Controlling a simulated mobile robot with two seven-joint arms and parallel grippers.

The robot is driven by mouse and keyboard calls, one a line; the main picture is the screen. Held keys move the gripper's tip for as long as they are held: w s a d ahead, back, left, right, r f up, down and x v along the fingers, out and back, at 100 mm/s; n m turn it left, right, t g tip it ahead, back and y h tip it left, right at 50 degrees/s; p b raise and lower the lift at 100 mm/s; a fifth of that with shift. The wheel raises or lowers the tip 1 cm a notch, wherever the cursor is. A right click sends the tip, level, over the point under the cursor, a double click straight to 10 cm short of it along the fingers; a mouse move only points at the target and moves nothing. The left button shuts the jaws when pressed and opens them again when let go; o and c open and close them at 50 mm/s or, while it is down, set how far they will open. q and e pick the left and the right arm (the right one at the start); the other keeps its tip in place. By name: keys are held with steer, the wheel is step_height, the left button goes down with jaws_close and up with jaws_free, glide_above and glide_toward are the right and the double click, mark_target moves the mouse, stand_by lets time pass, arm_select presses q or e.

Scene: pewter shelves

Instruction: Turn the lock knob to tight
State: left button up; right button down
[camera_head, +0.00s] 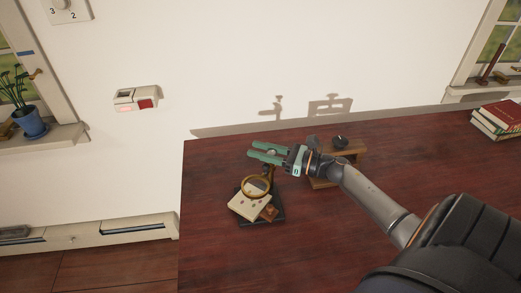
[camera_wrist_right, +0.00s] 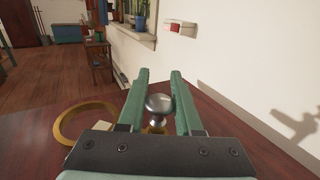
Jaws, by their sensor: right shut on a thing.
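The lock knob is a silver ball-shaped knob (camera_wrist_right: 159,103) with a brass-coloured part below it, seen in the wrist view between my fingers. My right gripper (camera_head: 251,149) has green fingers and is shut on the knob, above the desk. Its fingertips (camera_wrist_right: 160,75) extend past the knob. In the head view the knob is mostly hidden between the fingers. A brass magnifier ring (camera_head: 243,188) is just below the gripper, over a dark base (camera_head: 277,219) with a pale card on it. The ring also shows at left in the wrist view (camera_wrist_right: 62,126). My left gripper is out of view.
The dark red desk (camera_head: 225,260) is bare at the front left. A wooden stand (camera_head: 355,159) with a dark round item (camera_head: 341,141) is behind my right wrist. Books (camera_head: 497,122) lie at the far right. The white wall (camera_head: 220,60) rises behind the desk.

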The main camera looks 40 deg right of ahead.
steer(key=shift+w+d+m+t+h+p, duration=0.1)
steer(key=shift+d+m+t+h+p, duration=0.3)
steer(key=shift+m+h, duration=1.45)
steer(key=shift+w+d+m+t+h+p, duration=0.1)
steer(key=shift+d+m+t+h+p, duration=0.25)
steer(key=shift+m+h, duration=1.5)
steer(key=shift+d+m+t+h+p, duration=0.35)
steer(key=shift+m+h, duration=0.35)
steer(key=shift+h, duration=2.2)
steer(key=shift+d+h, duration=0.1)
steer(key=shift+h, duration=0.2)
steer(key=c, duration=0.6)
jaws_free()
